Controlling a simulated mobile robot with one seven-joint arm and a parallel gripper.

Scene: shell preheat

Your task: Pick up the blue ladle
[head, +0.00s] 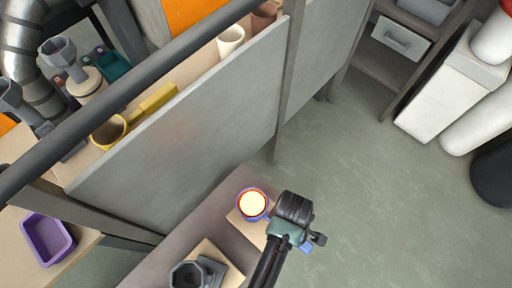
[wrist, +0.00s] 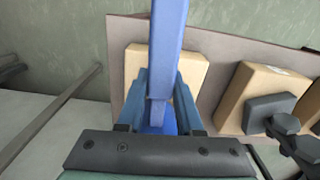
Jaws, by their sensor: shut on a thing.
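The blue ladle (head: 243,216) shows in the head view with a round blue bowl full of glowing, pale yellow content. The bowl appears over a tan block (head: 236,218) on a grey-brown bench; I cannot tell whether it touches. My gripper (head: 304,242) is just right of the bowl, and my wrist hides much of the handle. In the wrist view, the blue handle (wrist: 168,45) runs down between the fingers of my gripper (wrist: 161,98), which are shut on it. The tan block (wrist: 195,68) lies beneath. The bowl is not seen there.
A second tan block (head: 233,279) with a dark grey fitting (head: 190,275) stands on the bench (head: 165,262). A grey panel (head: 190,125) rises behind it, with a shelf holding cups beyond. A purple tray (head: 47,240) lies at left. Open floor (head: 400,210) is on the right.

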